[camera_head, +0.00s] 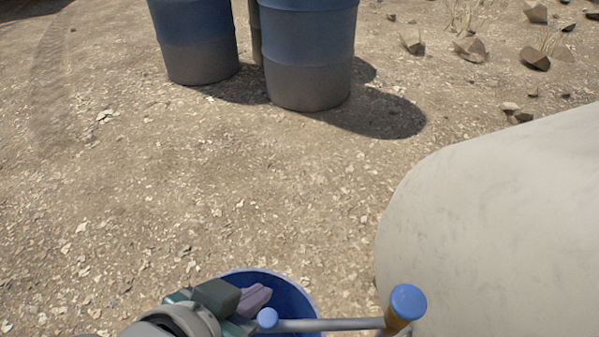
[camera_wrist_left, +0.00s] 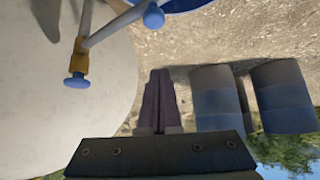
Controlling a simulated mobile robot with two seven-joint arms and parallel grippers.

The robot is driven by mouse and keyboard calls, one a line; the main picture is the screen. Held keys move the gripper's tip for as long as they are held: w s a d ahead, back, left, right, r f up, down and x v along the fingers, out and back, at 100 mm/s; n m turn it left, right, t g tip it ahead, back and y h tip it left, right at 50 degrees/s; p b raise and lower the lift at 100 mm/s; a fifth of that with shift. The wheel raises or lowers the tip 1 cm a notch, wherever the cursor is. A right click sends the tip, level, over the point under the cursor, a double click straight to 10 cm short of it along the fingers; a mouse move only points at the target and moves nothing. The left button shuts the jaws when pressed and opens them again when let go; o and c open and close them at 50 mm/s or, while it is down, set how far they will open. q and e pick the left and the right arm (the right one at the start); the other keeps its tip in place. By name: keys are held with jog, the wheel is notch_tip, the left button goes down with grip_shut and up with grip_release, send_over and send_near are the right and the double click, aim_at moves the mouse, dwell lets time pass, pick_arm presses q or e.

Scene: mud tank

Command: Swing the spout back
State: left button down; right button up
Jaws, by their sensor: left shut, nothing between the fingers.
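The spout (camera_head: 335,324) is a grey pipe with a small blue end piece. It runs left from a brass joint (camera_head: 402,321) topped by a blue knob (camera_head: 408,301), beside the pale tank (camera_head: 500,215). Its end lies over a blue open container (camera_head: 297,295), partly hidden. My left gripper (camera_head: 262,292) is shut and empty, near the spout's end in the head view. In the left wrist view, the spout (camera_wrist_left: 118,26) is at upper left, apart from the shut fingertips (camera_wrist_left: 159,73). My right gripper is not in view.
Blue and grey drums (camera_head: 310,55) stand at the back, and also show at right in the left wrist view (camera_wrist_left: 217,98). Rocks (camera_head: 535,58) lie at the far right. The gravel ground (camera_head: 180,190) between is clear. The tank fills the right side.

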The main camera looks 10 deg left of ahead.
aim_at(271, 312)
pick_arm(q)
jog(key=shift+w+d+f+b, duration=0.15)
jog(key=shift+w+f+b, duration=0.2)
jog(key=shift+f+b, duration=0.9)
jog(key=shift+w+d+f+b, duration=0.1)
jog(key=shift+w+f+b, duration=0.3)
jog(key=shift+f+b, duration=0.85)
jog(key=shift+w+d+f+b, duration=0.15)
jog(key=shift+w+f+b, duration=0.2)
jog(key=shift+f+b, duration=0.9)
jog(key=shift+f+p, duration=0.25)
jog(key=shift+p, duration=0.1)
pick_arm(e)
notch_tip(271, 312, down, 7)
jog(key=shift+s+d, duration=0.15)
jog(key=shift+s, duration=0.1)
pick_arm(q)
jog(key=shift+s, duration=0.1)
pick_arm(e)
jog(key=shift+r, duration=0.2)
